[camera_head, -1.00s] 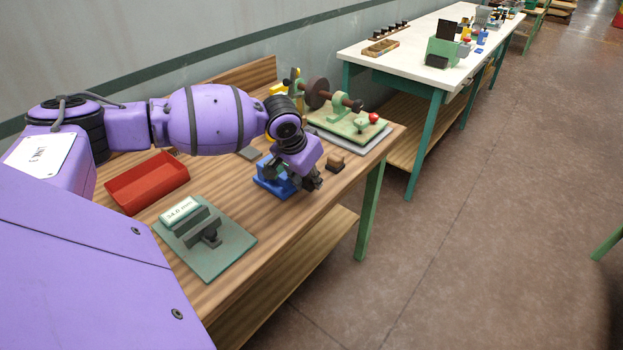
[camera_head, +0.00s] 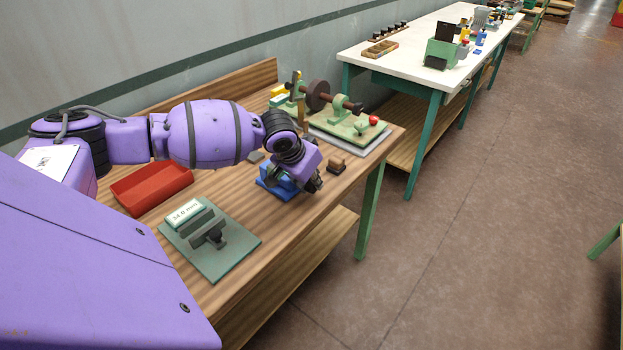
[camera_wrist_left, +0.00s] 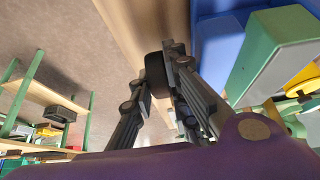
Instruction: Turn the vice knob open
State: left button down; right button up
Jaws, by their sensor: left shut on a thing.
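The blue vice (camera_head: 272,184) sits on the wooden bench, partly hidden behind my left gripper. In the left wrist view the blue body of the vice (camera_wrist_left: 218,48) fills the top middle. My left gripper (camera_head: 312,184) is at the near right side of the vice. In the left wrist view its two fingers (camera_wrist_left: 159,78) are shut on the dark round knob (camera_wrist_left: 155,68), one finger on each side. The knob is hidden in the head view. My right gripper is not in view.
A red tray (camera_head: 150,190) and a green plate with a labelled gauge (camera_head: 222,258) lie left of the vice. A green fixture (camera_head: 350,127) is at the bench's far end.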

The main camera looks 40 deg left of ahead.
pick_arm(q)
jog(key=c, duration=2)
grip_release()
jog(key=shift+s+r, duration=0.15)
jog(key=shift+r, duration=0.2)
jog(key=v, duration=1.1)
jog(key=shift+s, duration=0.1)
